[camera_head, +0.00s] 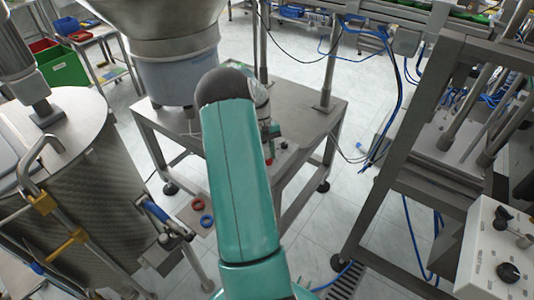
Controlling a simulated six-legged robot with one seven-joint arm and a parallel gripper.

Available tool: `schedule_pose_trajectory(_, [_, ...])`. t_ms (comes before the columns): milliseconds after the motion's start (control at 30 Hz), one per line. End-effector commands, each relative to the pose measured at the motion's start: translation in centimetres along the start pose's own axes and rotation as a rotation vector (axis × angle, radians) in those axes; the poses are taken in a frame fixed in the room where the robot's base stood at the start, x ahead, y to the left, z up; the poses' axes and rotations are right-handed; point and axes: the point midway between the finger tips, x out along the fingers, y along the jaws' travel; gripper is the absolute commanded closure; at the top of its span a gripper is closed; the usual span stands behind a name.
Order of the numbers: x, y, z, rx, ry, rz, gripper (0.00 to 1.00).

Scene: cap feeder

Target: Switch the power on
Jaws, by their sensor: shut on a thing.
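My teal arm reaches forward over a steel stand (305,110) that carries the metal cap feeder bowl (160,30). My gripper (271,134) shows only as a small dark part just right of the arm, low over the stand's top. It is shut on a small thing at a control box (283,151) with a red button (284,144). The thing between the fingertips is mostly hidden by the arm and gripper, and I take it to be the power switch. Its on or off position cannot be seen.
A steel post (329,75) rises from the stand. A machine frame (400,190) and a white panel (497,255) with a black knob (508,272) are at right. A steel drum (90,185) stands at left. Floor between is partly free, with cables.

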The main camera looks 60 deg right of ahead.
Motion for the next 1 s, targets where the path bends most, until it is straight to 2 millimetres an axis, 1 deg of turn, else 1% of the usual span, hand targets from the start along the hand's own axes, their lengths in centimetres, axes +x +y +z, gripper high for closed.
schedule_pose_trajectory(100, [-0.1,0.0,-0.1,0.001,0.003,0.0,0.95])
schedule_pose_trajectory(133, [-0.1,0.0,-0.1,0.001,0.003,0.0,0.67])
schedule_pose_trajectory(200, [-0.1,0.0,-0.1,0.0,0.003,0.0,0.53])
schedule_pose_trajectory(233, [-0.1,0.0,0.0,0.0,0.003,0.001,0.51])
schedule_pose_trajectory(500, [-0.1,0.0,0.0,-0.001,0.001,0.001,0.51])
schedule_pose_trajectory(633, [-0.9,0.0,-0.1,-0.001,0.004,0.002,0.51])
schedule_pose_trajectory(767, [-3.0,0.0,-0.1,-0.001,0.006,0.002,0.51])
schedule_pose_trajectory(1000, [-8.3,0.0,-0.1,-0.001,0.006,0.002,0.51])
